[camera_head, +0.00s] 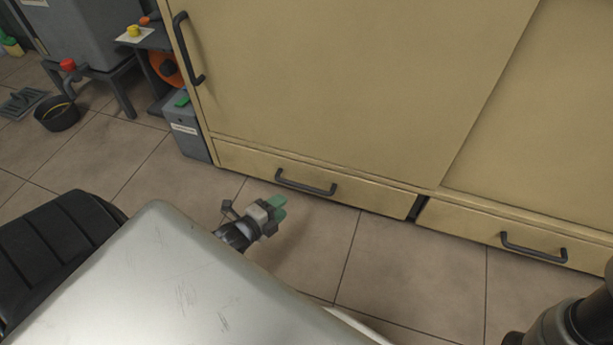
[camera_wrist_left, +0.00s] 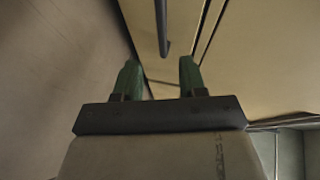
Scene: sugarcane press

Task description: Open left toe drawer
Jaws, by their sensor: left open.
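The left toe drawer (camera_head: 240,158) is a low tan front under the large cabinet door, with a dark bar handle (camera_head: 305,182). My left gripper (camera_head: 277,207) is open, with green fingertips, low over the floor just in front of the drawer and slightly left of the handle's middle. In the left wrist view the two green fingers (camera_wrist_left: 159,75) are spread with nothing between them. The dark handle (camera_wrist_left: 162,28) lies ahead of the gap, apart from the fingers. A dark gap shows at the drawer's right end. My right gripper is not in view.
The right toe drawer (camera_head: 480,226) has its own handle (camera_head: 533,247). The cabinet door (camera_head: 340,80) rises above. A grey box (camera_head: 186,133) stands at the cabinet's left end, and a black bucket (camera_head: 57,113) is farther left. The tiled floor before the drawers is clear.

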